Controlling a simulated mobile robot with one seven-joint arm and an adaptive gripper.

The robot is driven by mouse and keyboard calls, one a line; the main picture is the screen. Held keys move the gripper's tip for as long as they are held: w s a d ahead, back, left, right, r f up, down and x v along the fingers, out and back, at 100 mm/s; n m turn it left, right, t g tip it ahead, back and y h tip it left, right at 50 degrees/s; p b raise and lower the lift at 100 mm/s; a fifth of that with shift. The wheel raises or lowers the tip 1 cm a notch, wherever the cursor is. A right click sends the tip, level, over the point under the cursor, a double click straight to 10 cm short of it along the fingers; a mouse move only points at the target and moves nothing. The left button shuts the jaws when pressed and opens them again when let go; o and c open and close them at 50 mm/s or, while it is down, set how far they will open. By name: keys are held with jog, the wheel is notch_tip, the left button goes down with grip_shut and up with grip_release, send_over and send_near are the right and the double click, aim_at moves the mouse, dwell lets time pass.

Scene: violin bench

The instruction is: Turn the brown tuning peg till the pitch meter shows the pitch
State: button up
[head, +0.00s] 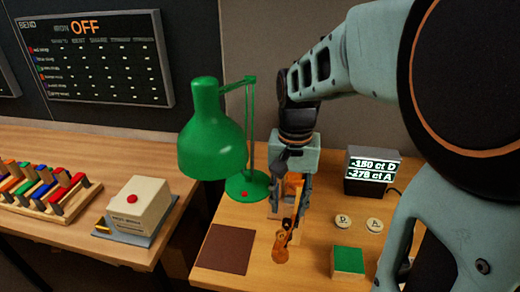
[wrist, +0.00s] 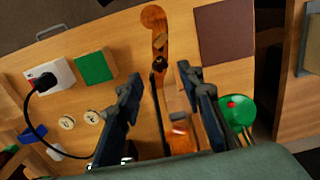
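The violin (wrist: 157,22) lies on the bench with its scroll toward the brown mat side; in the head view its scroll end (head: 280,246) shows just below my gripper. In the wrist view, small dark and brown parts show at the pegbox (wrist: 160,62), but I cannot tell which is the brown tuning peg. My gripper (wrist: 158,82) is open, its fingers on either side of the violin's neck, with nothing seen clamped. In the head view my gripper (head: 289,204) hides much of the violin. The pitch meter (head: 372,169) reads -150 ct D and what looks like -276 ct A.
A green lamp (head: 212,135) stands left of my gripper. A brown mat (head: 224,249) lies at front left. Two round buttons (head: 343,221), D and A, and a green-topped block (head: 348,261) are at right. Another bench holds a red-button box (head: 138,207) and a colored rack (head: 45,190).

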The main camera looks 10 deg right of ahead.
aim_at(288, 220)
jog(key=shift+f, duration=2.8)
grip_shut()
